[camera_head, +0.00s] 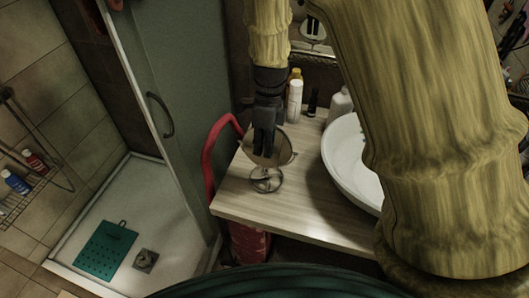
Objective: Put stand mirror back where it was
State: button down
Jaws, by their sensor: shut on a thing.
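The stand mirror (283,155) is at the left part of the wooden counter. It has a round face and a wire-like round base (266,180). My gripper (264,147) points down in front of the mirror's upper left part and is shut on it. The fingers hide part of the mirror face. The base appears upright at the counter surface; I cannot tell whether it touches.
The wooden counter (300,220) has free room at its front. A white vessel basin (350,165) is to the right. A white bottle (295,101) and other bottles stand behind. A red curved handle (208,160) rises at the counter's left edge, beside the glass shower door (180,70).

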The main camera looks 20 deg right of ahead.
jog(key=shift+f, duration=0.2)
jog(key=c, duration=1.5)
grip_release()
jog(key=shift+c, duration=0.2)
jog(key=b+v, duration=0.2)
jog(key=v, duration=1)
jog(key=shift+s, duration=0.1)
